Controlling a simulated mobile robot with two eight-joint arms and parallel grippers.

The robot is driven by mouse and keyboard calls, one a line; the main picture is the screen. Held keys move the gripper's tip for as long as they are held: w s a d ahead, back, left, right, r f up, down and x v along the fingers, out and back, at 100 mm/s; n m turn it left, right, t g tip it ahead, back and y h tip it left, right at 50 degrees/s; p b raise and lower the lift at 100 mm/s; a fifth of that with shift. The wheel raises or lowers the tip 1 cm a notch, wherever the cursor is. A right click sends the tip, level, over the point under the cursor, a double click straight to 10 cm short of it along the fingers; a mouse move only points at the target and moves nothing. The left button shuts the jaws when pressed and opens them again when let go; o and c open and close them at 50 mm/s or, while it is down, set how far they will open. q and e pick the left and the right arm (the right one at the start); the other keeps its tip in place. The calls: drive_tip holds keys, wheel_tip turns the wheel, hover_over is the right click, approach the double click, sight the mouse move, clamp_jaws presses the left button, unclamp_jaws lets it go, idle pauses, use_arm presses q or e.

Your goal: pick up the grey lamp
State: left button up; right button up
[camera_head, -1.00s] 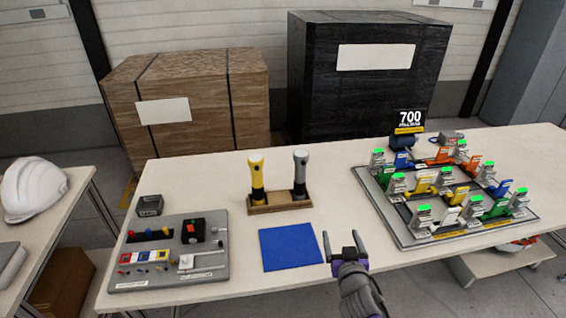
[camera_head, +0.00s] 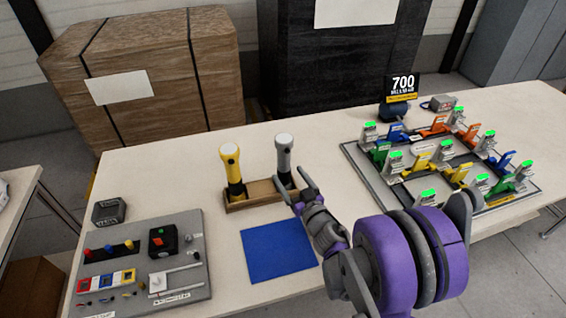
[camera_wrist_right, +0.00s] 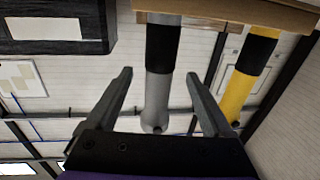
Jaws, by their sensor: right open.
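The grey lamp (camera_head: 284,158) stands upright in the right place of a wooden holder (camera_head: 250,200), with a black grip below its grey head. A yellow lamp (camera_head: 231,168) stands upright beside it on the left. My right gripper (camera_head: 293,189) is open, close to the grey lamp at its lower right. In the right wrist view the grey lamp (camera_wrist_right: 158,95) shows between the two open fingers (camera_wrist_right: 157,95), and the yellow lamp (camera_wrist_right: 245,85) is outside them on the right. Whether a finger touches the grey lamp cannot be told. My left gripper is not in view.
A blue mat (camera_head: 277,250) lies in front of the holder. A grey control panel (camera_head: 190,262) and a small dark box (camera_head: 109,211) are at left. A board with coloured padlock-like devices (camera_head: 375,190) is at right, with a 700 sign (camera_head: 402,86) behind it.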

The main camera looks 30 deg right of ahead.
sight(280, 162)
drive_tip(key=w, duration=0.5)
drive_tip(key=w+p, duration=0.1)
drive_tip(key=w, duration=0.1)
drive_tip(key=shift+w+d, duration=0.3)
drive_tip(key=shift+w, duration=0.05)
drive_tip(key=shift+s, duration=0.1)
clamp_jaws()
